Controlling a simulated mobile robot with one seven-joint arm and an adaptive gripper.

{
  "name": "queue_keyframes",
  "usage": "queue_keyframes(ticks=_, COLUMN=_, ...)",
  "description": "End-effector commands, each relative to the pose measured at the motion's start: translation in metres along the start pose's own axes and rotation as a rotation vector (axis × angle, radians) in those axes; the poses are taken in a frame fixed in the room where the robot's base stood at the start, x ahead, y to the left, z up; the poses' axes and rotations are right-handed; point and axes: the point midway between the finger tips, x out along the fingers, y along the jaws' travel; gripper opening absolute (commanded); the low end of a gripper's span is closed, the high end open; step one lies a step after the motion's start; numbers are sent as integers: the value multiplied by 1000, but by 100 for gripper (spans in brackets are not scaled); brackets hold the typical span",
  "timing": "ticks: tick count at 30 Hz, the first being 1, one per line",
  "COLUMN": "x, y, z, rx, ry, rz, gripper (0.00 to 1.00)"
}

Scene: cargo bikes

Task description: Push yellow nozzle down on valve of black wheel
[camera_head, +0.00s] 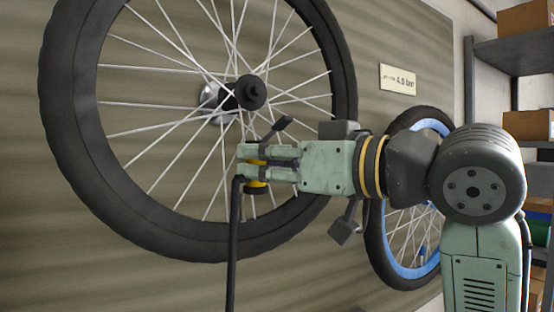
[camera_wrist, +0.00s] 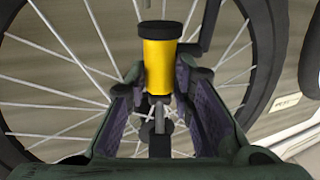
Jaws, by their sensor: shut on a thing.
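The black wheel (camera_head: 66,120), with a black tyre and pale spokes, fills the left of the head view; its spokes also show in the wrist view (camera_wrist: 62,42). My gripper (camera_head: 254,163) is in front of the wheel's lower right part, shut on the yellow nozzle (camera_head: 257,184). In the wrist view the yellow nozzle (camera_wrist: 159,66), with a black end cap, sits upright between the fingers (camera_wrist: 158,85). A thin grey stem (camera_wrist: 159,115) shows below it; I cannot tell whether it is the valve. The head view does not clearly show the valve or whether the nozzle touches it.
A black hose (camera_head: 233,245) hangs down left of my gripper. A second wheel with a blue rim (camera_head: 395,267) stands to the right behind my arm. A "4.0 bar" sign (camera_head: 398,79) is on the wall. Shelves (camera_head: 515,52) with boxes stand at the far right.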

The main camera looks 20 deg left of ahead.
Motion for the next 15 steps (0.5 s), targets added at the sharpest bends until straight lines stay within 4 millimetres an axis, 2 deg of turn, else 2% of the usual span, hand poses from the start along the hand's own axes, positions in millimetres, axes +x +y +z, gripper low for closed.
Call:
queue_keyframes(ticks=9, x=30, y=9, z=-1, rx=0, ry=0, rz=-2, gripper=0)
queue_keyframes(ticks=15, x=40, y=12, z=-1, rx=-1, ry=1, rz=0, gripper=0)
